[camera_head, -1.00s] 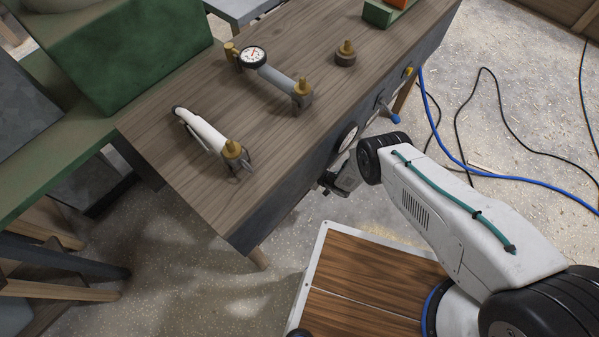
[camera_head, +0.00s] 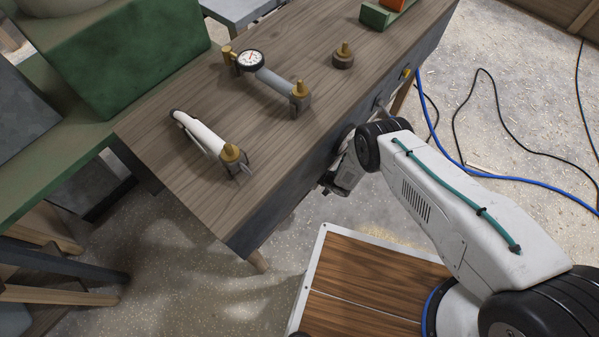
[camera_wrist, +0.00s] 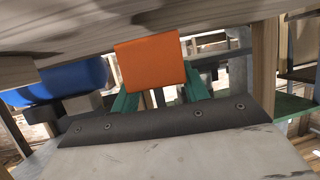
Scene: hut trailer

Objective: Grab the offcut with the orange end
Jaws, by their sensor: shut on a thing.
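The offcut with the orange end (camera_wrist: 150,62) shows in the wrist view as a square, bright orange face. My gripper (camera_wrist: 158,98) is shut on it, with its green fingers at both sides of the orange end. The rest of the offcut is hidden behind that face. In the head view my gripper (camera_head: 342,178) is low against the bench's front side, mostly hidden by my wrist, and the held offcut cannot be seen there.
The wooden bench (camera_head: 190,85) carries a dial gauge (camera_head: 250,61), a white tool (camera_head: 205,135) and a brass-topped knob (camera_head: 343,56). A wooden beam (camera_wrist: 200,20) crosses close above the orange end. Blue and black cables lie on the floor at right.

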